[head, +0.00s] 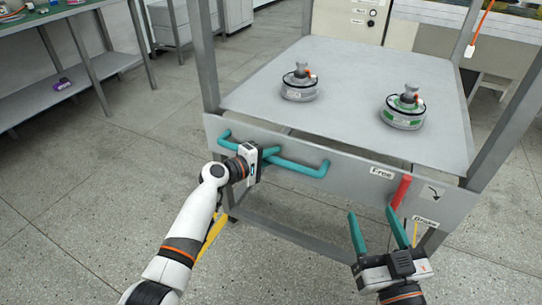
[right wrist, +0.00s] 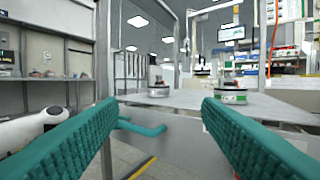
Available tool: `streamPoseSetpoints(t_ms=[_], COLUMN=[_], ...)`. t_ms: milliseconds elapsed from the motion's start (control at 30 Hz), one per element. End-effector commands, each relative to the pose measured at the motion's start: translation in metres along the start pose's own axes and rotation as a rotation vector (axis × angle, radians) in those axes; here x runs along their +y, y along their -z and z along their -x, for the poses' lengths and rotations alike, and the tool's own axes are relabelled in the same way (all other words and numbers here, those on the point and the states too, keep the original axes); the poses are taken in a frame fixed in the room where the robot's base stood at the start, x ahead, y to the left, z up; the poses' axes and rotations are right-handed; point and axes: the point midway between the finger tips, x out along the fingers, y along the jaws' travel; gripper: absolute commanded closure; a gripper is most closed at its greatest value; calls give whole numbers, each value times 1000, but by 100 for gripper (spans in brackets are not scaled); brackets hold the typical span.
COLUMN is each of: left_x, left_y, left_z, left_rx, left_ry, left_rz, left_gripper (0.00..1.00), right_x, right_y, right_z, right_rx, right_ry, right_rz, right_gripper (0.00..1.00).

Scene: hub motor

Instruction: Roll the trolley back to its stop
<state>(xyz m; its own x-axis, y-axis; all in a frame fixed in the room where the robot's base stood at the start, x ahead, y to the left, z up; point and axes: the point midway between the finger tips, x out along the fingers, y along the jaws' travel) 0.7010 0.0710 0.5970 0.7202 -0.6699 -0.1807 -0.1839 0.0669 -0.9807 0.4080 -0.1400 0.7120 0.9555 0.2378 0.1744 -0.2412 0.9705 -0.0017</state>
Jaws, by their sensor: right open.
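The trolley (head: 350,75) is a grey metal table on legs with a teal bar handle (head: 300,169) across its front panel. My left gripper (head: 268,155) is at this handle, with a teal finger beside the bar; whether it is closed around it is unclear. A red lever (head: 401,191) stands on the panel's right side, near the "Free" label (head: 382,173) and above the "Brake" label (head: 425,222). My right gripper (head: 376,213) is open and empty, its fingers below and in front of the lever. The handle also shows in the right wrist view (right wrist: 142,128).
Two round hub motors, one grey (head: 299,88) and one green-banded (head: 403,115), stand on the trolley top. A control cabinet (head: 350,22) is behind it. A workbench (head: 95,55) is at the far left. The speckled floor (head: 80,190) at left is clear.

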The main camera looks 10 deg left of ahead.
Motion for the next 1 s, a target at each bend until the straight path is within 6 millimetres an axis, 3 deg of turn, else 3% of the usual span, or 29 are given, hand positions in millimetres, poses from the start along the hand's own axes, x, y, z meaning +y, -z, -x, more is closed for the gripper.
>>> streamPoseSetpoints(t_ms=[367, 467, 667, 1000], left_x=[-4, -4, -4, -3], left_y=[-1, -1, -1, 0], left_z=[1, 8, 33, 91], left_rx=[-3, -3, -4, -3], left_ry=[6, 5, 3, 3], left_rz=[-2, -1, -2, -2], left_gripper=[71, 71, 71, 71], right_x=[0, -2, -7, -16], right_y=[0, 8, 38, 89], right_z=[0, 1, 11, 52], right_rx=[6, 64, 275, 677], right_ry=[1, 3, 16, 41], right_rz=[0, 2, 6, 7], right_gripper=[41, 41, 41, 41])
